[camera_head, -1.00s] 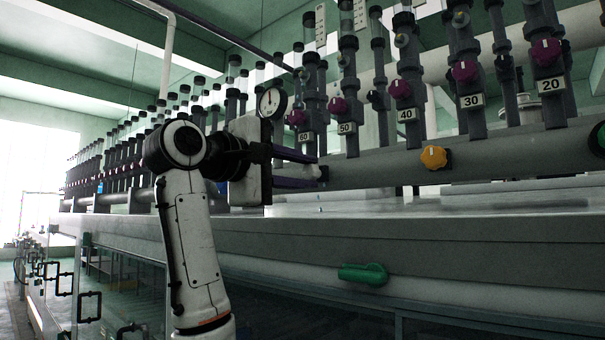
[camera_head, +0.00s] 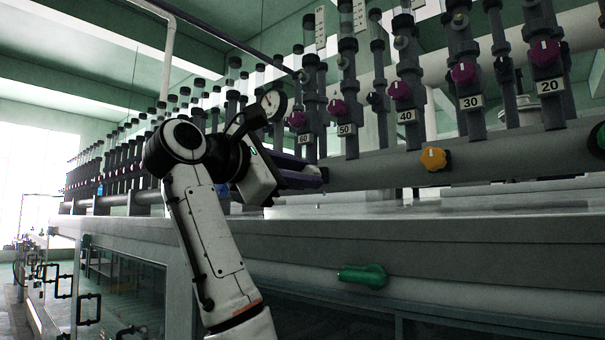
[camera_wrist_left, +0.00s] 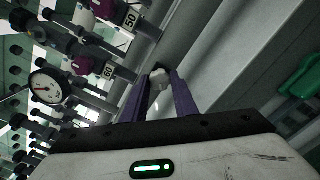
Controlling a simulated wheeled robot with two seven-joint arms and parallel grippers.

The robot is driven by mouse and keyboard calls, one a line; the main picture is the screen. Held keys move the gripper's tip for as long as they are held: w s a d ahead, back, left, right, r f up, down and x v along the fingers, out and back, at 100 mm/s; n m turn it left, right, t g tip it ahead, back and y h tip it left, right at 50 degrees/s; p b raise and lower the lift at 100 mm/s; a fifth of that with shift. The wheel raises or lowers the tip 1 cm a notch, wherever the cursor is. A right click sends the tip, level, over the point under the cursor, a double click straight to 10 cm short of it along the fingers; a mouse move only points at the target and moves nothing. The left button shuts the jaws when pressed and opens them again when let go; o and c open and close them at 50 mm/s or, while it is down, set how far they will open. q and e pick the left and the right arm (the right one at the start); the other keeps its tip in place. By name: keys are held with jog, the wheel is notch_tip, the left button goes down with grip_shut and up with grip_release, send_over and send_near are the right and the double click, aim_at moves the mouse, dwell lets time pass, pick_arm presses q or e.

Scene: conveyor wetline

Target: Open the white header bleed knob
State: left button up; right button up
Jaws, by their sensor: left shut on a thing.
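The white header bleed knob (camera_wrist_left: 160,80) shows in the left wrist view between the two purple fingers of my left gripper (camera_wrist_left: 162,92), on the grey header pipe. My left gripper is shut on it. In the head view my left gripper (camera_head: 318,173) reaches the left part of the header pipe (camera_head: 385,170), its body tilted. There the fingers and gripper body mostly hide the knob. My right gripper is in neither view now.
A pressure gauge (camera_head: 271,102) stands close behind my left gripper. Several tubes with purple knobs (camera_head: 338,107) rise above the header.

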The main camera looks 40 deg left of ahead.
pick_arm(q)
jog(key=shift+f, duration=0.1)
dwell(0.3)
jog(key=o, duration=1.1)
jog(key=shift+s, duration=0.15)
jog(key=s+b, duration=0.6)
jog(key=b, duration=0.1)
jog(key=s+b, duration=0.3)
jog(key=s, duration=0.1)
jog(key=shift+a+b, duration=0.35)
jog(key=shift+a, duration=0.05)
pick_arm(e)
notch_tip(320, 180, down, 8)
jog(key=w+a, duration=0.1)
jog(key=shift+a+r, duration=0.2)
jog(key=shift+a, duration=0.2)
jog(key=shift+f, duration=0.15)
